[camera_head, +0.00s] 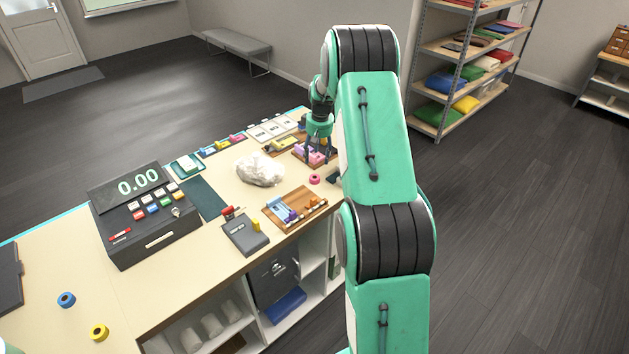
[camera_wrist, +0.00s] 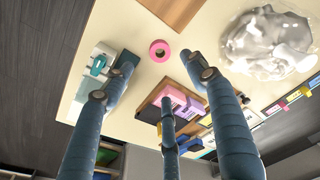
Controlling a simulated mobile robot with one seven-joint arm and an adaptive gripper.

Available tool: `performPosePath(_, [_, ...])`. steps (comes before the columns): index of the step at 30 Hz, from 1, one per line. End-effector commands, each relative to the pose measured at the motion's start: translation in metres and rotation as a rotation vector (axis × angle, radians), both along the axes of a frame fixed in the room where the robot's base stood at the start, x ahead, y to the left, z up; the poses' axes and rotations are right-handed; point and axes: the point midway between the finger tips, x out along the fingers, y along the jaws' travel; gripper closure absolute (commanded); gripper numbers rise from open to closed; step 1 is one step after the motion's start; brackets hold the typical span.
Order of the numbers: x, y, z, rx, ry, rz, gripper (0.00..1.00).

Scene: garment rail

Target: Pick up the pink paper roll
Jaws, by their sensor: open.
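The pink paper roll (camera_head: 315,179) is a small ring on the cream counter (camera_head: 225,255), near its right edge and right of a shiny crumpled bag. It also shows in the wrist view (camera_wrist: 153,53), at the upper middle, lying flat with its hole visible. My gripper (camera_head: 318,150) is above the far right part of the counter, beyond the roll, over a wooden tray with pink blocks. In the wrist view my gripper (camera_wrist: 164,85) has its three fingers spread apart, with nothing held between them. The roll appears just past the two upper fingertips, apart from them.
The crumpled bag (camera_head: 260,170) lies left of the roll. A wooden tray (camera_head: 297,217) with small items is nearer. The pink blocks (camera_wrist: 180,100) show between my fingers. A cash register (camera_head: 145,212) stands at left; blue (camera_head: 66,299) and yellow (camera_head: 99,332) rolls lie nearer.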

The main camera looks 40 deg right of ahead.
Motion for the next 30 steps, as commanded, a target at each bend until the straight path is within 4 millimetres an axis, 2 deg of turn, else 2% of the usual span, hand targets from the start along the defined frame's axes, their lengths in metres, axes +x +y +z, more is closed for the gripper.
performPosePath(9, [0.005,-0.001,-0.047,0.001,0.002,0.0,0.43])
performPosePath(15, [0.008,-0.001,-0.069,0.0,0.0,0.0,0.43])
performPosePath(30, [0.009,-0.002,-0.077,0.0,0.0,0.0,0.43])
